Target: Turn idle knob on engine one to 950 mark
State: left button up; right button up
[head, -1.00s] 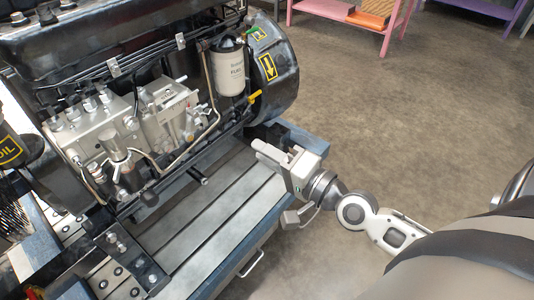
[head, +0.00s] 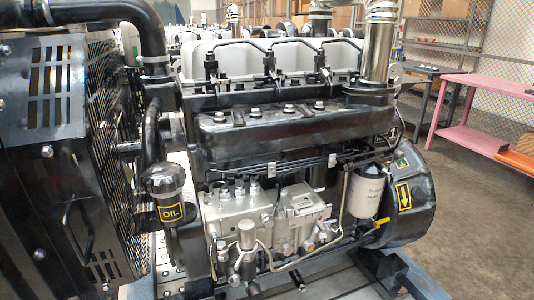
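The black diesel engine (head: 270,135) fills the middle of the head view, with white covers on top. A silver injection pump (head: 230,210) and a silver housing beside it (head: 298,222) sit low on its near side. A white fuel filter (head: 367,195) hangs to their right, beside the black round housing (head: 418,215) with a yellow arrow label. A small yellow handle (head: 380,223) sticks out below the filter. I cannot make out an idle knob or a 950 mark at this size. Neither of my grippers is in view.
A black radiator frame with a mesh guard (head: 100,110) stands close on the left. A black filler with a yellow OIL label (head: 170,213) is beside it. A pink table (head: 470,140) and shelving are at the back right. The floor (head: 480,220) at right is open.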

aim_at(287, 249)
jog(key=z, duration=0.8)
jog(key=k, duration=0.9)
jog(key=u, duration=0.9)
jog(key=i, duration=0.45)
jog(key=z, duration=0.1)
